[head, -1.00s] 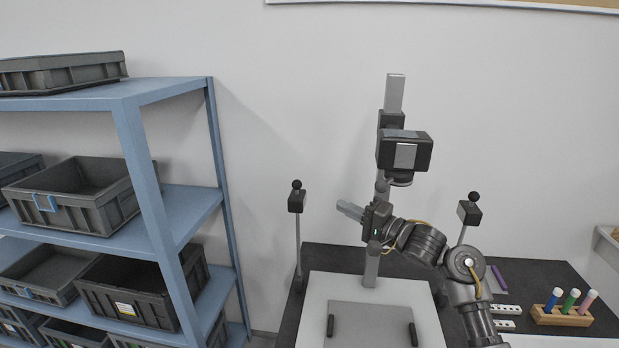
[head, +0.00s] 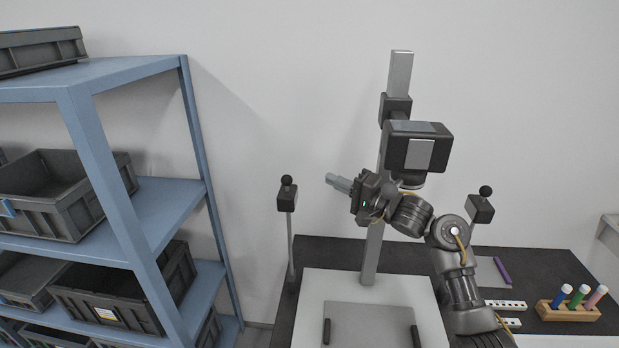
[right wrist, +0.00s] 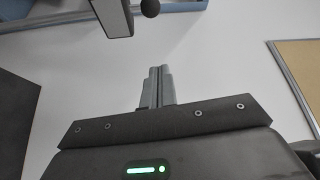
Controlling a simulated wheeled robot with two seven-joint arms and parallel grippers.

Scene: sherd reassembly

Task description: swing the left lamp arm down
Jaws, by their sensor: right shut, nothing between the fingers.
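The left lamp arm (head: 290,240) is a thin grey post standing upright at the left of the dark table, with a dark box-shaped head and a black ball knob (head: 286,180) on top. The lamp's head (right wrist: 112,18) also shows at the top of the right wrist view, partly cut off. My right gripper (head: 332,180) is shut and empty, its fingers pointing left, to the right of the lamp head at about knob height in the picture, with a gap between. The shut fingers (right wrist: 159,72) show in the right wrist view. My left gripper is not in view.
A camera column with a dark camera head (head: 418,147) rises behind the white board (head: 410,292). The right lamp (head: 481,208) stands behind my right forearm. A blue shelf (head: 160,215) with grey crates is at the left. A wooden rack (head: 570,312) holds coloured tubes at the right.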

